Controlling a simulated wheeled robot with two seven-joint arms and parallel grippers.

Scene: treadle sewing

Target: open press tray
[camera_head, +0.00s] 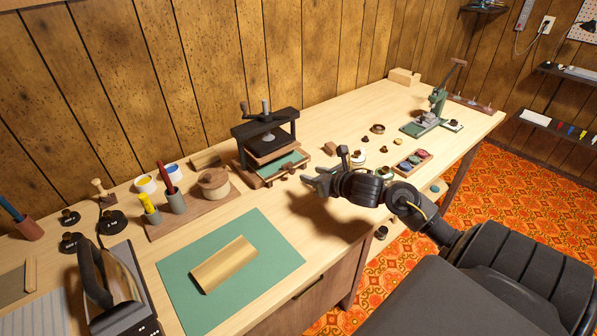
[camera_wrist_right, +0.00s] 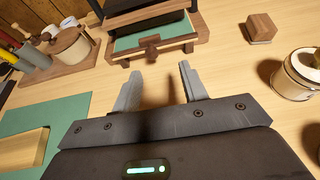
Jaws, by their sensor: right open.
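The press (camera_head: 265,136) is a black screw frame standing at the back of the wooden bench. Its tray (camera_head: 290,162) is wooden with a green inner surface, and its front part shows beneath the raised plate. In the right wrist view the tray (camera_wrist_right: 178,38) has a small brown handle (camera_wrist_right: 152,52) at the middle of its front. My right gripper (camera_head: 307,179) is just in front of the tray. In the right wrist view its open, empty fingers (camera_wrist_right: 158,70) point at the handle, a little short of it. My left gripper is out of view.
A small wooden block (camera_wrist_right: 261,28) and a tin (camera_wrist_right: 298,75) stand right of my right gripper.

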